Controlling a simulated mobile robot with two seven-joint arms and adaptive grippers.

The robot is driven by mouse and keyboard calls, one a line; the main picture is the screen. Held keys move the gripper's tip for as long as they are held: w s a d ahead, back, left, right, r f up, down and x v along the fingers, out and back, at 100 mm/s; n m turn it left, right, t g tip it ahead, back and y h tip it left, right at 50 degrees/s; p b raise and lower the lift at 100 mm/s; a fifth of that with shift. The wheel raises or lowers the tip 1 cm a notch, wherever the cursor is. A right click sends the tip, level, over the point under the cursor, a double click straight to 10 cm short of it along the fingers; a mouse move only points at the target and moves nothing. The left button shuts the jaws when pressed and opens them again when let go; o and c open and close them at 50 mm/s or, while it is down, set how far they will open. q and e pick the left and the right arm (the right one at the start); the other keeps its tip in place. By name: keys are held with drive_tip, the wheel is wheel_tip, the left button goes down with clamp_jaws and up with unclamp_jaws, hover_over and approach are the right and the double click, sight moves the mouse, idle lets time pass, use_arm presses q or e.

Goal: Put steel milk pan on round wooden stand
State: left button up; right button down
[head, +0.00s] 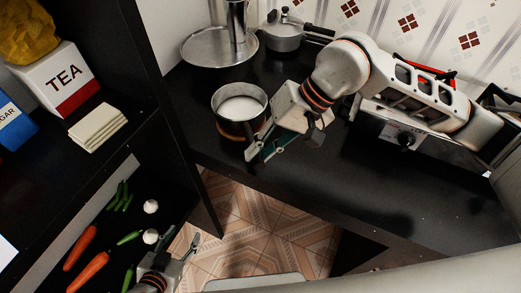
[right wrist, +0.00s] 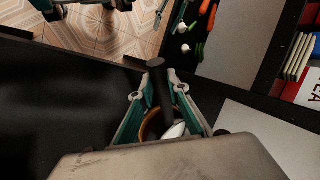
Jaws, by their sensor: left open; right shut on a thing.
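The steel milk pan (head: 219,118), with white contents, is upright at the counter's left part. The round wooden stand (head: 232,136) shows as a brown rim directly beneath it, and as an orange-brown curve in the right wrist view (right wrist: 149,125). I cannot tell whether the pan touches the stand or hovers just above it. My right gripper (head: 262,152) is shut on the pan's dark handle (right wrist: 157,80), which lies between its fingers in the right wrist view. My left gripper (head: 182,243) is open and empty, low beside the vegetable shelf.
A round steel tray (head: 190,52) with a tall steel vessel (head: 237,20) and a lidded pot (head: 284,35) stand behind the pan. A stove (head: 390,131) is right. Shelves at left hold a TEA box (head: 55,80) and vegetables. The front counter is clear.

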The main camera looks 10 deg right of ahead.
drive_tip(key=shift+f, duration=0.15)
drive_tip(key=shift+f, duration=0.2)
drive_tip(key=c, duration=1.9)
unclamp_jaws()
